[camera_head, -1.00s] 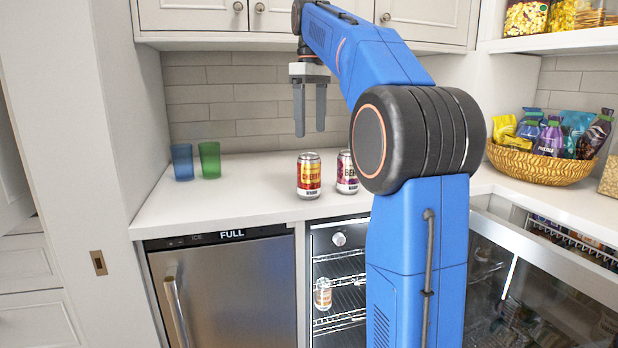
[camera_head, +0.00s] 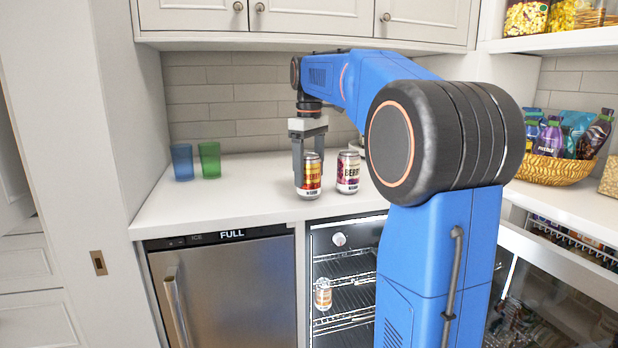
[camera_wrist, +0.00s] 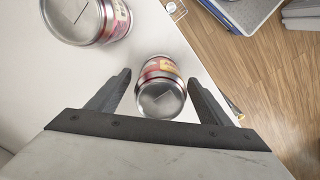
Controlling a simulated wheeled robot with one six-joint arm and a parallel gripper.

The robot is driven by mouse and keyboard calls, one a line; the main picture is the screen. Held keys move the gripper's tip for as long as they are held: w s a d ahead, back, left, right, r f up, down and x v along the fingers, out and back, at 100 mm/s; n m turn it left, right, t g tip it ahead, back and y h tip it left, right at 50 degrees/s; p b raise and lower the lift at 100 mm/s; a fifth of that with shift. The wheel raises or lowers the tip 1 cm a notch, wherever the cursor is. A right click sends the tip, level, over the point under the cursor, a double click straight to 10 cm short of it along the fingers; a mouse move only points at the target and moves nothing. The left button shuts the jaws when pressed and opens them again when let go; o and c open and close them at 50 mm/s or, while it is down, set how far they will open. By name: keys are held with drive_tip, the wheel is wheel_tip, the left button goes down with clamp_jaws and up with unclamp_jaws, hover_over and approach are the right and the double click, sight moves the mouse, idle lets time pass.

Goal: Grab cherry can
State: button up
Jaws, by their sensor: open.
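The cherry can (camera_head: 311,178), red and yellow with a silver lid, stands upright on the white counter near its front edge. It also shows in the wrist view (camera_wrist: 160,88), between the two fingers. My gripper (camera_head: 308,180) points down and is open, with its fingers lowered on either side of the can. In the wrist view my gripper (camera_wrist: 160,92) shows gaps between the can and both fingers. In the head view part of the can's left side is hidden by a finger.
A purple-labelled berry can (camera_head: 348,173) stands close to the right; a can shows large in the wrist view (camera_wrist: 88,18). Blue (camera_head: 182,162) and green (camera_head: 210,160) cups stand at the left. A basket (camera_head: 546,167) of snacks is at the right. Open fridge shelves are below.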

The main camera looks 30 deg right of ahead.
drive_tip(key=shift+f, duration=1.35)
drive_tip(key=shift+c, duration=0.3)
drive_tip(key=c, duration=1.4)
drive_tip(key=shift+r, duration=0.15)
